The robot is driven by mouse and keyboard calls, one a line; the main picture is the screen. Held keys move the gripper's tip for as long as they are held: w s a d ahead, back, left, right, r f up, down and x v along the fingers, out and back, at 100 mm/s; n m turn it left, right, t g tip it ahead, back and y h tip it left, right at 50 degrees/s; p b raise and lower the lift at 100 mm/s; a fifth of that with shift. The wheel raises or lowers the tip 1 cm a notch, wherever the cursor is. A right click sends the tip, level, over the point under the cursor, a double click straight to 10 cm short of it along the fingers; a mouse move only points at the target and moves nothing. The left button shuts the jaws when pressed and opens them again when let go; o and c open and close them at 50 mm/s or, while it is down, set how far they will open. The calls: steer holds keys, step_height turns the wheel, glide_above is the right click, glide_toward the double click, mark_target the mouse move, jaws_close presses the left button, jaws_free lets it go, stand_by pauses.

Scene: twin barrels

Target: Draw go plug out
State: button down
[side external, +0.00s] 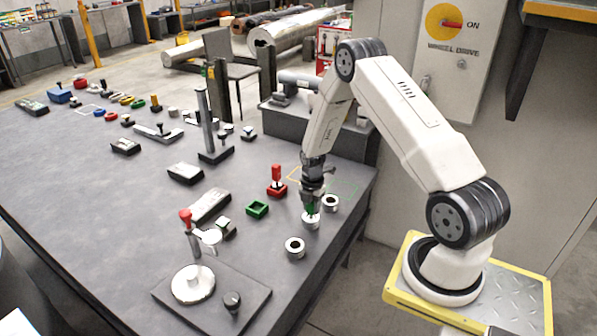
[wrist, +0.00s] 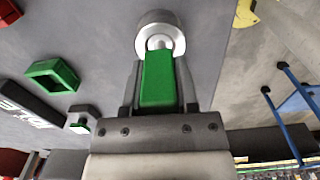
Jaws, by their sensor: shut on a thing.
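My gripper (side external: 312,199) is shut on the green handle of the go plug (wrist: 158,80), which also shows in the side view (side external: 311,209). The plug points down at a silver ring (side external: 310,222), which lies right under it and shows in the wrist view (wrist: 167,20). The plug's pale metal end meets the ring's bore; how deep it sits inside I cannot tell. An empty green holder (side external: 257,209) stands left of my gripper in the side view and shows in the wrist view (wrist: 52,75).
Two more silver rings lie close by, one to the right (side external: 330,203) and one nearer the front (side external: 295,247). A red plug (side external: 277,173) stands in a red holder behind left. A stand with a red knob (side external: 186,216) is at front left. The table's right edge is near.

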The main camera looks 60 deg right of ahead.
steer(key=shift+r, duration=0.85)
stand_by(1.0)
steer(key=shift+r, duration=5.25)
steer(key=shift+a, duration=0.1)
steer(key=a+r+m, duration=0.3)
steer(key=a+m, duration=0.5)
steer(key=a, duration=0.4)
steer(key=w+a+r+m, duration=0.1)
steer(key=a+r+m, duration=0.2)
steer(key=a+m, duration=0.6)
steer(key=shift+a+r+m, duration=0.15)
steer(key=shift+a+m, duration=0.15)
steer(key=shift+a, duration=1.1)
steer(key=shift+w, duration=0.1)
